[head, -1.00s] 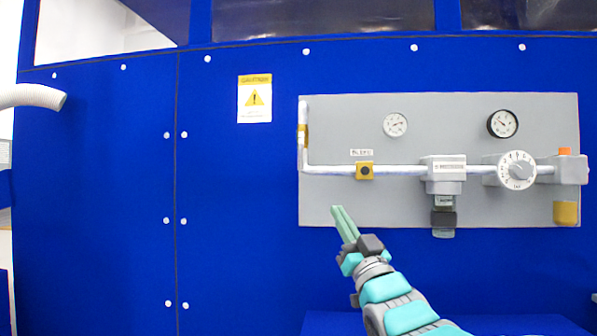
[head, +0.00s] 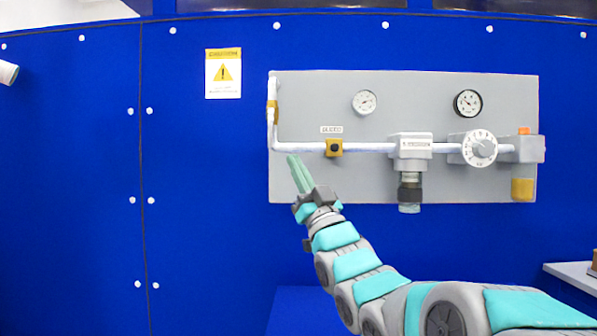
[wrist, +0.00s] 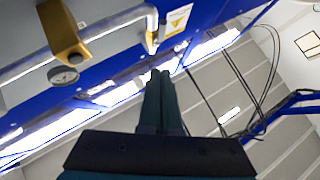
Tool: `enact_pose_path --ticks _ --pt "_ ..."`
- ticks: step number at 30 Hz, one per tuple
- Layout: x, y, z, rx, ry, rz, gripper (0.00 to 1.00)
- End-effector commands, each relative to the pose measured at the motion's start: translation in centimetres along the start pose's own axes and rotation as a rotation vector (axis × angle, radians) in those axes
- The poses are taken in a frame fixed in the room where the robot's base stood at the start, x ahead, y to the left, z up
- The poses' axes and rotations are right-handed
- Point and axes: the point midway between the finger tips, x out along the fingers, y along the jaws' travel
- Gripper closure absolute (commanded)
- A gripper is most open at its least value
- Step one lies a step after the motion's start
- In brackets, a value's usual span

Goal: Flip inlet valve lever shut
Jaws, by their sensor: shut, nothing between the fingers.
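A grey panel (head: 350,185) on the blue wall carries a white pipe (head: 300,147). A yellow block with a dark button (head: 335,147) sits on the pipe under a small label. At the panel's right end a grey block (head: 530,150) has an orange piece (head: 524,131) on top and a yellow piece (head: 522,189) below. I cannot tell which part is the inlet valve lever. My gripper (head: 292,159) is shut and empty, its green fingertips appearing just below the pipe's left bend. In the wrist view the shut fingers (wrist: 160,75) point toward the pipe's bend, beside the yellow fitting (wrist: 152,38).
Two gauges (head: 365,102) (head: 468,103) sit above the pipe. A regulator (head: 410,165) hangs from it, with a white dial (head: 480,148) to its right. A warning sign (head: 223,73) is left of the panel. A grey ledge (head: 575,275) is at lower right.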

Motion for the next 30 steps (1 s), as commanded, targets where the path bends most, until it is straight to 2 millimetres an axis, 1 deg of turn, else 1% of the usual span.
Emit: enact_pose_path --ticks 1,12,19,24,30 --pt "1.0 -0.1 -0.2 0.0 0.005 -0.002 1.0" --pt "6.6 -0.1 -0.2 -0.001 0.003 -0.002 1.0" --pt "8.3 0.0 1.9 0.0 0.001 -0.001 1.0" --pt "9.0 -0.1 2.5 0.0 0.003 -0.001 1.0" --pt "9.1 -0.1 2.6 0.0 0.003 -0.001 1.0"
